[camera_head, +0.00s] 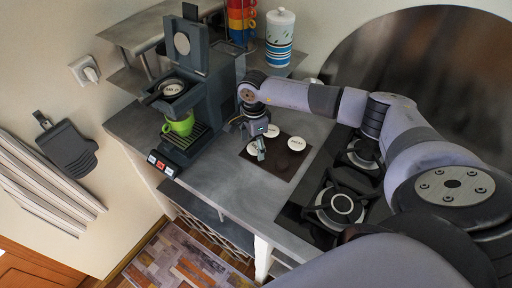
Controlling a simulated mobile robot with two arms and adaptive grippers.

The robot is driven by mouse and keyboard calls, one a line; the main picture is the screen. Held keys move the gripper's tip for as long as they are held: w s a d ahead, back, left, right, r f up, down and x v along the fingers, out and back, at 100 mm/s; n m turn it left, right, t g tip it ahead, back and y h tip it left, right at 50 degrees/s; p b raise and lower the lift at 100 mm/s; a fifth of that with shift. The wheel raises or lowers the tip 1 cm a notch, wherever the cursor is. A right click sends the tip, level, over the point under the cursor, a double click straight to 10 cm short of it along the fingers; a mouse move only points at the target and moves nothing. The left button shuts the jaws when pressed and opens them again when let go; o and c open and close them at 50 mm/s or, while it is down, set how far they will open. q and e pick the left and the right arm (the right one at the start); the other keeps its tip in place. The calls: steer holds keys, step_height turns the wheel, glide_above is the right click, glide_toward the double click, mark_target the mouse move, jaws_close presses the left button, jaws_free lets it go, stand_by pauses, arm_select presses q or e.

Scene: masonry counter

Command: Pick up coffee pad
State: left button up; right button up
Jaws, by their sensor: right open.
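Several round coffee pads lie around or on a dark mat (268,174) on the counter. White-topped pads show at the mat's back (272,131), at its right (297,143) and at its left (252,147). My right gripper (260,150) is open, pointing down at the left pad and partly covering it. I cannot tell whether it touches that pad. The coffee machine (222,95) stands to the left with its lid up. A round pad marked with letters (173,87) sits in its holder. My left gripper is not in view.
A green cup (180,124) stands under the coffee machine's outlet. A patterned canister (280,40) and stacked coloured cups (241,18) are at the back. A dark stove (340,205) lies right of the mat. The grey counter front (225,180) is clear.

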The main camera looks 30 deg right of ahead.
steer(key=shift+f+b, duration=0.25)
steer(key=shift+b, duration=0.15)
steer(key=shift+c, duration=0.2)
steer(key=c, duration=0.8)
